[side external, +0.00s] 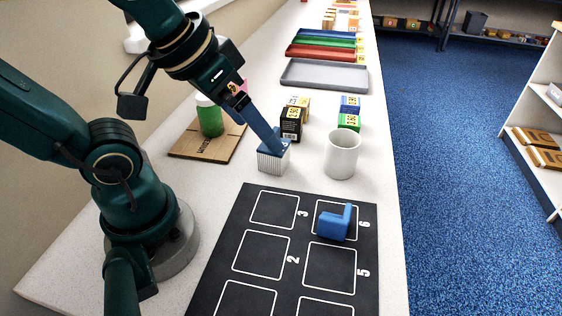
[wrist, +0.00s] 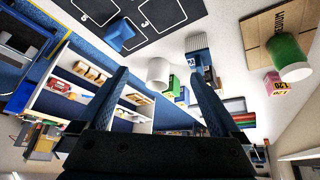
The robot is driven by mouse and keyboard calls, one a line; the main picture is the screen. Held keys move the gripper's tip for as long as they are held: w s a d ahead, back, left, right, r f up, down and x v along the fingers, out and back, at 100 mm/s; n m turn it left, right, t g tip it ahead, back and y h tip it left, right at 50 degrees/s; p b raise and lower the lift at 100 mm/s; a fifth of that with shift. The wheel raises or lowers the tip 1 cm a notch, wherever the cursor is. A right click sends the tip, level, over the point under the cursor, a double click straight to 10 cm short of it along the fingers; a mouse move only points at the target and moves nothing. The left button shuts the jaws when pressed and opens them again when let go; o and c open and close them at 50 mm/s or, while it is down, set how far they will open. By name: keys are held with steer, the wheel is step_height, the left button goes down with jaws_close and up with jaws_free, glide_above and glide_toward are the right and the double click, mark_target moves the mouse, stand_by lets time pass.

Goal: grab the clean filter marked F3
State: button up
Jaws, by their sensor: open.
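A white pleated filter block with a blue top (side external: 272,160) stands on the white table, left of a white mug. It also shows in the wrist view (wrist: 196,46), near the tip of the right-hand finger. I cannot clearly read the mark on it. My gripper (side external: 277,148) is over the block in the side view, with a fingertip overlapping its top; I cannot tell whether they touch. In the wrist view my gripper (wrist: 161,73) is open, its two fingers wide apart with nothing held between them.
A white mug (side external: 341,155) stands right of the block. Small labelled boxes, one black (side external: 291,124) and one green (side external: 348,122), stand behind. A blue L-shaped piece (side external: 335,224) lies on the black numbered mat (side external: 225,272).

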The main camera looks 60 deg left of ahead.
mark_target(277, 131)
steer(key=w+a+f+n+g, duration=0.1)
steer(key=w+a+f, duration=0.1)
steer(key=w, duration=0.1)
steer(key=w+a+f+n+g, duration=0.1)
steer(key=w+a+f+n, duration=0.1)
steer(key=w+a, duration=0.1)
steer(key=w+a+f+n+g, duration=0.2)
steer(key=w, duration=0.2)
steer(key=shift+a+f, duration=0.1)
steer(key=shift+a, duration=0.15)
steer(key=shift+n+g, duration=0.5)
steer(key=shift+g, duration=0.2)
steer(key=f, duration=0.1)
steer(key=a+f, duration=0.1)
steer(key=f, duration=0.1)
steer(key=a+f, duration=0.1)
steer(key=shift+w+a+f, duration=0.1)
steer(key=shift+a+f, duration=0.05)
steer(key=shift+s+a+f, duration=0.15)
steer(key=shift+s+f, duration=0.05)
steer(key=shift+f, duration=2.8)
steer(key=c, duration=1.4)
steer(key=shift+o, duration=0.2)
steer(key=shift+r, duration=0.1)
